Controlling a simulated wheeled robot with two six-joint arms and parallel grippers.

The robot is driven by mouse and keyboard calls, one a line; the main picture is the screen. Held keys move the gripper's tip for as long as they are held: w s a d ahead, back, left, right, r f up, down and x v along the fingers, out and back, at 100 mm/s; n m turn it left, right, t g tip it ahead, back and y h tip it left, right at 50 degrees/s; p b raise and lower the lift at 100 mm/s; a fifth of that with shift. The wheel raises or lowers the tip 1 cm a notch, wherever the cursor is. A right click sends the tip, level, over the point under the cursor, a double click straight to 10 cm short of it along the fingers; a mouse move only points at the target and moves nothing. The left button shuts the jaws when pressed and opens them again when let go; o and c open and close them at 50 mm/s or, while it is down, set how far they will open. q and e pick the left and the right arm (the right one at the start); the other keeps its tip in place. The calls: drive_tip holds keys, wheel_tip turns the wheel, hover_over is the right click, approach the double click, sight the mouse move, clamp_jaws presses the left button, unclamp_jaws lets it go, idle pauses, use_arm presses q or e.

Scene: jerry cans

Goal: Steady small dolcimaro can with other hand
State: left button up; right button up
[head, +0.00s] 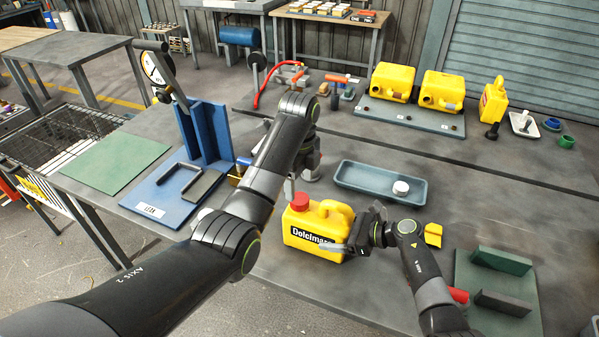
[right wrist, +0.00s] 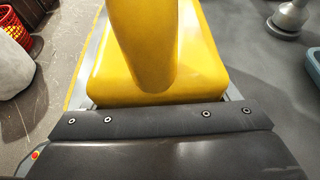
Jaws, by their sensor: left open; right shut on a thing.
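The small yellow Dolcimaro can (head: 305,237) stands upright on the table with a red cap (head: 300,200) on its left end and a handle at its right. My right gripper (head: 345,243) is shut on the can from the right. In the right wrist view the can's yellow body (right wrist: 205,65) and handle fill the space beyond the dark gripper edge. My left gripper (head: 298,183) is open, above and behind the red cap, pointing down. It seems apart from the cap. My left arm hides part of the gripper's surroundings.
A blue-grey tray (head: 350,183) with a white cap (head: 401,187) lies behind the can. A blue stand (head: 172,208) is at the left. A green block fixture (head: 468,262) is at the right. Larger yellow cans (head: 393,80) stand at the back.

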use_arm(q)
drive_tip(key=n, duration=0.4)
drive_tip(key=shift+r+n, duration=0.2)
drive_tip(key=shift+n, duration=0.2)
drive_tip(key=n, duration=0.3)
drive_tip(key=shift+r, duration=0.1)
drive_tip(key=n, duration=0.4)
drive_tip(key=shift+r+n, duration=0.1)
drive_tip(key=shift+n, duration=0.2)
drive_tip(key=n, duration=0.4)
drive_tip(key=shift+w+r+n, duration=0.1)
drive_tip(key=shift+r+n, duration=0.05)
drive_tip(key=shift+n, duration=0.15)
drive_tip(key=n, duration=0.4)
drive_tip(key=shift+r+n, duration=0.15)
drive_tip(key=shift+n, duration=0.15)
drive_tip(key=n, duration=0.3)
drive_tip(key=shift+r, duration=0.1)
drive_tip(key=n, duration=0.4)
drive_tip(key=shift+r+n, duration=0.15)
drive_tip(key=shift+n, duration=0.15)
drive_tip(key=n, duration=0.4)
drive_tip(key=shift+r, duration=0.15)
